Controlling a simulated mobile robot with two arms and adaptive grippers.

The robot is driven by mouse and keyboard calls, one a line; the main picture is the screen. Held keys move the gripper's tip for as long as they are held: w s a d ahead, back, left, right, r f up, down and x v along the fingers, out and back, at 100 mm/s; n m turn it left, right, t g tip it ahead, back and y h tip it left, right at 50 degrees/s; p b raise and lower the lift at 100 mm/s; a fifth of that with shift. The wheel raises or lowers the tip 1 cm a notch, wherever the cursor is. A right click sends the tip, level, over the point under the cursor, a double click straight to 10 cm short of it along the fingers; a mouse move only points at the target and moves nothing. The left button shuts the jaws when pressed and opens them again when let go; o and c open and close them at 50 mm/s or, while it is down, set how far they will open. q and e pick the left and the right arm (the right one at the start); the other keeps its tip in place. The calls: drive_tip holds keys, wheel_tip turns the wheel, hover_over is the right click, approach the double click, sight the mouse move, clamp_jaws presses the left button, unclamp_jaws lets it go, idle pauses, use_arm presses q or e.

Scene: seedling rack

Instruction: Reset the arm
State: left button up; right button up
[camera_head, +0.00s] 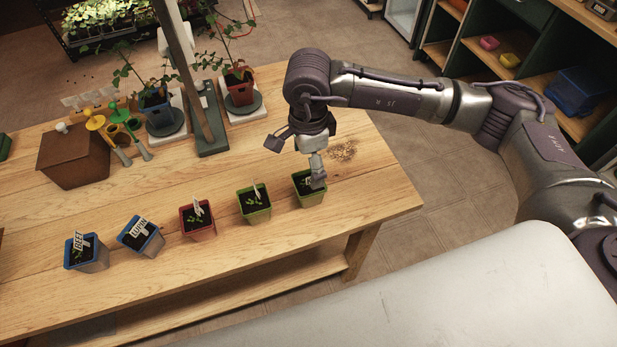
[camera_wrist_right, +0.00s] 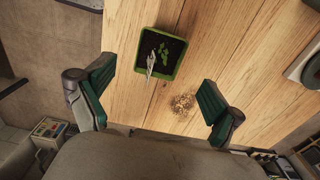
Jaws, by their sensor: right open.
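My right arm reaches in from the right in the head view. Its gripper (camera_head: 315,172) points down at the rightmost green pot (camera_head: 311,199) near the table's right end. In the right wrist view, my right gripper (camera_wrist_right: 153,103) is open and empty, with its two dark green fingers wide apart. The same green pot (camera_wrist_right: 181,62), with soil, a seedling and a white label, stands ahead of the fingers, apart from them. My left gripper is in neither view.
A row of pots runs along the wooden table (camera_head: 270,225): a green pot (camera_head: 254,212), a red pot (camera_head: 197,227) and blue pots labelled LUPIN (camera_head: 148,247) and BEET (camera_head: 90,262). Spilled soil (camera_head: 343,151) lies behind the gripper. Potted plants and a post (camera_head: 190,75) stand behind.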

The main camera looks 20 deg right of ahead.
drive_tip(key=shift+r, duration=0.85)
